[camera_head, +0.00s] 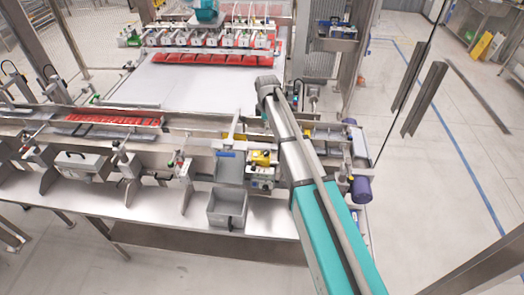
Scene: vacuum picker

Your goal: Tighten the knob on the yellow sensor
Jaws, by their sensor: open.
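The yellow sensor (260,158) sits on the machine's front rail, just left of my arm. It is small in the head view, and I cannot make out its knob. My arm reaches from the lower right up past the sensor's right side, and its far end bends above and beyond the rail. I cannot make out my gripper; the arm's end hides it or it is too small to pick out.
A purple motor (361,189) is at the rail's right end. Red packs (205,59) lie under the picker head at the back. Open floor (430,190) is on the right.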

